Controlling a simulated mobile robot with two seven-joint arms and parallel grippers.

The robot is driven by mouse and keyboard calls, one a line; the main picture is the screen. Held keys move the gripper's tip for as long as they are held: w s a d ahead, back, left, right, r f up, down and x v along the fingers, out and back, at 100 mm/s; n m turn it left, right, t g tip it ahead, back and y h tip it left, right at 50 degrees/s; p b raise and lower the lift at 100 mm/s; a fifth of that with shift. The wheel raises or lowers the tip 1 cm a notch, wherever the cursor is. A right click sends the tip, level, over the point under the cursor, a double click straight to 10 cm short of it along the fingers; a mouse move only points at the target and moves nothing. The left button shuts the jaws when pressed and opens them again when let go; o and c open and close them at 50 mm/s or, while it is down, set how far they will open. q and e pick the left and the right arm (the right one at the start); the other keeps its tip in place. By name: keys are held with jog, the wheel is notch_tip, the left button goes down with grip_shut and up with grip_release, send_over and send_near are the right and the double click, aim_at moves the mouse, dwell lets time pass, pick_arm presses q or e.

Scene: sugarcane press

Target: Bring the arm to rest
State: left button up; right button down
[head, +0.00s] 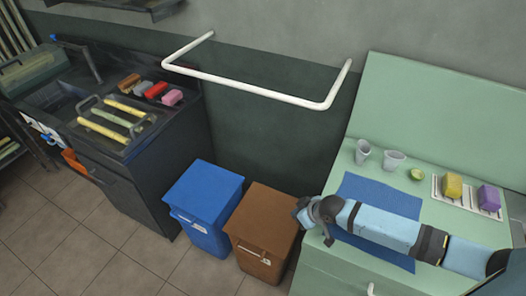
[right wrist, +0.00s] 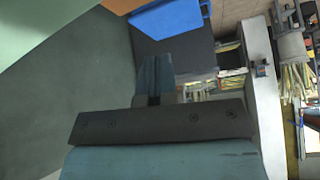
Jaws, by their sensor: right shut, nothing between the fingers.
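My right arm (head: 385,228) comes in from the right edge of the head view. It reaches low across the green counter (head: 345,160) and over the blue mat (head: 400,198), with its far end at the counter's left edge, near the brown bin (head: 265,215). In the right wrist view my right gripper (right wrist: 154,68) is shut, with its fingers together and nothing between them. A blue bin shows beyond it at the top (right wrist: 168,18). My left gripper is in neither view.
A blue bin (head: 203,200) is beside the brown one. A white rail (head: 250,88) sticks out from the wall.

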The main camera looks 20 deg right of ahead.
jog(key=shift+a, duration=0.1)
jog(key=s+a+t+y, duration=0.1)
jog(key=s+a+t, duration=0.1)
jog(key=s+a, duration=0.55)
jog(key=s+a+r+m+t+h, duration=0.1)
jog(key=s+r+m+t, duration=0.1)
jog(key=s, duration=0.7)
jog(key=shift+a+r+t, duration=0.35)
jog(key=shift+r+t, duration=0.05)
jog(key=shift+r, duration=0.25)
